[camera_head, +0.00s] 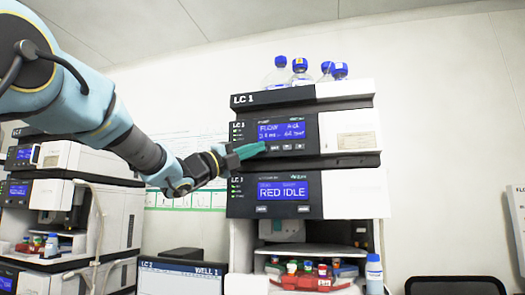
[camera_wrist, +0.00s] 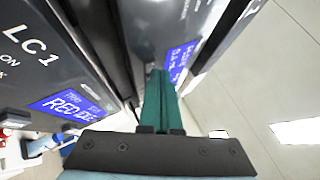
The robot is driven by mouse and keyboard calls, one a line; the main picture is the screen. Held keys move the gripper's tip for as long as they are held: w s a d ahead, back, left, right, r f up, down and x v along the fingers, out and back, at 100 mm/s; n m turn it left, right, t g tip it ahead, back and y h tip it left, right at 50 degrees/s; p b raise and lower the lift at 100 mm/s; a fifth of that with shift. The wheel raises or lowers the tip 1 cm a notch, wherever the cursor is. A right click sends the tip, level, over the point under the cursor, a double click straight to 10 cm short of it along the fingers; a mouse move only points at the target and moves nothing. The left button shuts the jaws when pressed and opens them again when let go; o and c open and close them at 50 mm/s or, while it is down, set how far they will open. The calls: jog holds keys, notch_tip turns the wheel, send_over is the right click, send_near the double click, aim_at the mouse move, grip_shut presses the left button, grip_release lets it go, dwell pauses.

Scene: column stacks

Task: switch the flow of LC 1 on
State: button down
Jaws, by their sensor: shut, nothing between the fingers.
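The LC 1 stack (camera_head: 243,100) stands in the middle of the head view. Its upper module has a blue display (camera_head: 283,131) reading FLOW, with small buttons (camera_head: 287,147) below it. My gripper (camera_head: 262,149) has green fingers, shut and empty. Its tips are at the lower left of the upper display, beside the button row. In the wrist view the fingertips (camera_wrist: 157,74) overlap the edge of the upper display (camera_wrist: 178,60). I cannot tell whether they touch the panel.
Bottles with blue caps (camera_head: 300,70) stand on top of the stack. An open bay below holds a red tray (camera_head: 310,282) of small vials, with a white bottle (camera_head: 374,274) beside it. Another stack (camera_head: 75,190) is at left, and a screen (camera_head: 180,278) stands low between.

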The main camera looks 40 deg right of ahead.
jog(key=shift+s+a+b, duration=0.4)
jog(key=shift+a+b, duration=0.2)
jog(key=shift+s+a+b, duration=0.45)
jog(key=shift+a+b, duration=0.15)
jog(key=shift+a, duration=0.1)
jog(key=shift+s+a+b, duration=0.4)
jog(key=shift+a+b, duration=0.25)
jog(key=shift+a, duration=0.05)
jog(key=shift+s+a+b, duration=0.45)
jog(key=shift+a+b, duration=0.15)
jog(key=shift+a, duration=0.1)
